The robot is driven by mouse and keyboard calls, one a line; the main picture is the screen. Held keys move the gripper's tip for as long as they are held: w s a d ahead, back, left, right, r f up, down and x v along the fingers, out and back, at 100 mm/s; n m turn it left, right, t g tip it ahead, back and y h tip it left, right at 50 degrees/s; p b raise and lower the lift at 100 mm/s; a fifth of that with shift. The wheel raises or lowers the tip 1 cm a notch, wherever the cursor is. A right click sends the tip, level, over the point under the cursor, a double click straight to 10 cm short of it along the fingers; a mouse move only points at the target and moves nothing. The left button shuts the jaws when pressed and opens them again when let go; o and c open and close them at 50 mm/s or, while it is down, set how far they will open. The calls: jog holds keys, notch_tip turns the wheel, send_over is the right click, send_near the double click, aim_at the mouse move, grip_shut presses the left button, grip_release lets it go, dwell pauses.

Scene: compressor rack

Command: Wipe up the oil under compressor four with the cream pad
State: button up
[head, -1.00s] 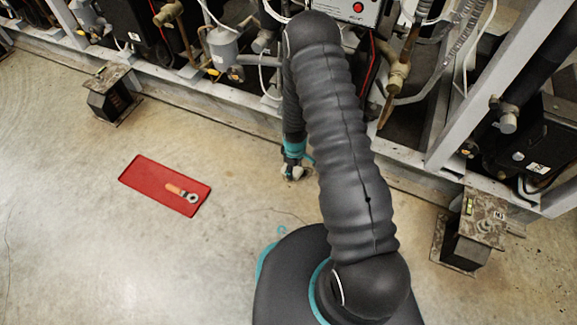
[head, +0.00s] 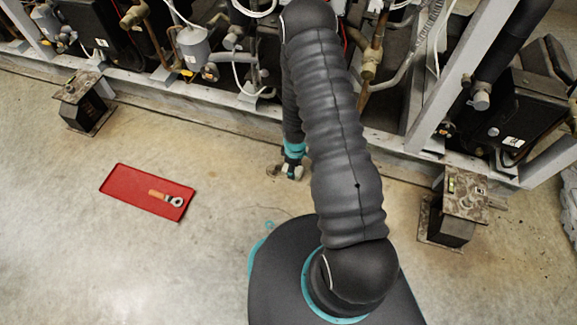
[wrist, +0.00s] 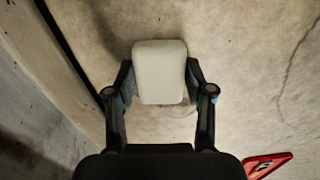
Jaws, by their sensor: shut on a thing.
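My gripper (head: 291,172) is low at the floor in front of the rack, below the middle of the picture in the head view. In the wrist view my gripper (wrist: 160,78) is shut on the cream pad (wrist: 160,62), with one finger on each side of it. The pad is down at the floor; I cannot tell how firmly it touches. A small dark patch (head: 272,170), which looks like oil, lies just left of my gripper. The wrist view shows a dark smudge (wrist: 108,35) beyond the pad to the left. The arm hides part of the rack.
A red tray (head: 130,194) with an orange-handled wrench (head: 165,196) lies on the floor to the left; its corner shows in the wrist view (wrist: 268,163). Metal pedestals stand left (head: 86,108) and right (head: 447,222). The rack's base rail (head: 160,95) bounds the floor behind.

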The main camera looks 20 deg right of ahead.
aim_at(285, 167)
jog(key=shift+s+d+f, duration=0.15)
jog(key=shift+s+d, duration=0.55)
jog(key=shift+d, duration=0.15)
jog(key=shift+w+a, duration=0.45)
jog(key=shift+a, duration=0.2)
jog(key=shift+w+a, duration=0.45)
jog(key=shift+a, duration=0.15)
jog(key=shift+w+a+r, duration=0.1)
jog(key=shift+w+a, duration=0.85)
jog(key=shift+a, duration=0.3)
jog(key=shift+w+a+r, duration=0.1)
jog(key=shift+w+a, duration=0.8)
jog(key=shift+a, duration=0.35)
jog(key=shift+w+a, duration=0.95)
jog(key=shift+a, duration=0.3)
jog(key=shift+s+d+f, duration=0.1)
jog(key=shift+s+d, duration=0.9)
jog(key=shift+d, duration=0.35)
jog(key=shift+s+d+f, duration=0.1)
jog(key=shift+s+d, duration=0.9)
jog(key=shift+d, duration=0.3)
jog(key=shift+s+d+r, duration=0.1)
jog(key=shift+s+d, duration=0.8)
jog(key=shift+d, duration=0.3)
jog(key=shift+s+d, duration=0.85)
jog(key=shift+d, duration=0.35)
notch_tip(285, 167, up, 8)
jog(key=p, duration=0.7)
jog(key=shift+w+r, duration=0.1)
